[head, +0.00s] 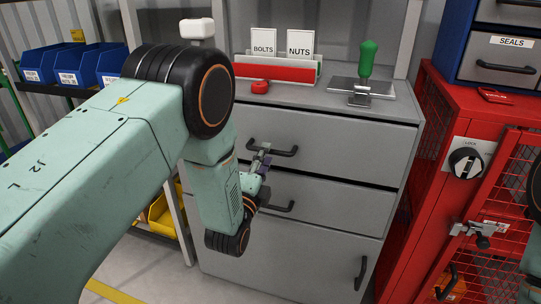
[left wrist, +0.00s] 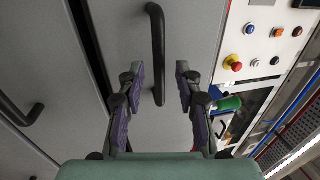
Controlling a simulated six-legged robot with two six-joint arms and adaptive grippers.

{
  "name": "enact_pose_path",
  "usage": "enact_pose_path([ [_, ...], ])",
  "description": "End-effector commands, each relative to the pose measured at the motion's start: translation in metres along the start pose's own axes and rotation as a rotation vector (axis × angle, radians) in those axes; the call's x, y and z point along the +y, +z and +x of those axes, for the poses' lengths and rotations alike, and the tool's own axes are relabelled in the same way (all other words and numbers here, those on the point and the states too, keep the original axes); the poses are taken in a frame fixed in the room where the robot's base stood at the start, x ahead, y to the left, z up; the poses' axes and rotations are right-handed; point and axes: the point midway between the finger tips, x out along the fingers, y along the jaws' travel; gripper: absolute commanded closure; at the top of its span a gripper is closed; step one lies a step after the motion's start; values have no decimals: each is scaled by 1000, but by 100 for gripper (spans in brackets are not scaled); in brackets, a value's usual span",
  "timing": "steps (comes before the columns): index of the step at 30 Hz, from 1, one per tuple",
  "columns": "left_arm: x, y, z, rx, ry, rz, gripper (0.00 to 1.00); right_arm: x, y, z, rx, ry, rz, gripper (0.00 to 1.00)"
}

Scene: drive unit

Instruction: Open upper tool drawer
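The grey cabinet's upper tool drawer (head: 340,146) looks flush with the cabinet front. Its black bar handle (head: 287,153) is on the left half of the front. My left gripper (head: 264,151) is in front of this drawer, at the left part of the handle. In the left wrist view the handle (left wrist: 157,52) stands between the two spread fingers (left wrist: 158,72) of the left gripper. I see a gap on each side, so the gripper is open and holds nothing. My right gripper is not in view.
Below are a second drawer handle (head: 279,207) and a lower handle (head: 361,272). On the cabinet top are a red roll (head: 260,87), a label rack (head: 275,68) and a green-handled clamp (head: 366,62). A red mesh cabinet (head: 430,125) stands close at the right.

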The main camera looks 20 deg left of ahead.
Motion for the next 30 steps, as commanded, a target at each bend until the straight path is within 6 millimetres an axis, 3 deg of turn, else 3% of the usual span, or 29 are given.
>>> enact_pose_path([
  [7, 1, -4, 26, 4, -1, -1, 66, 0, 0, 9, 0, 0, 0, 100],
  [17, 0, -6, 29, 5, 1, -2, 66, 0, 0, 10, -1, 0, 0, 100],
  [30, 0, -6, 29, 5, 1, -2, 100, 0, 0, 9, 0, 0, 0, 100],
])
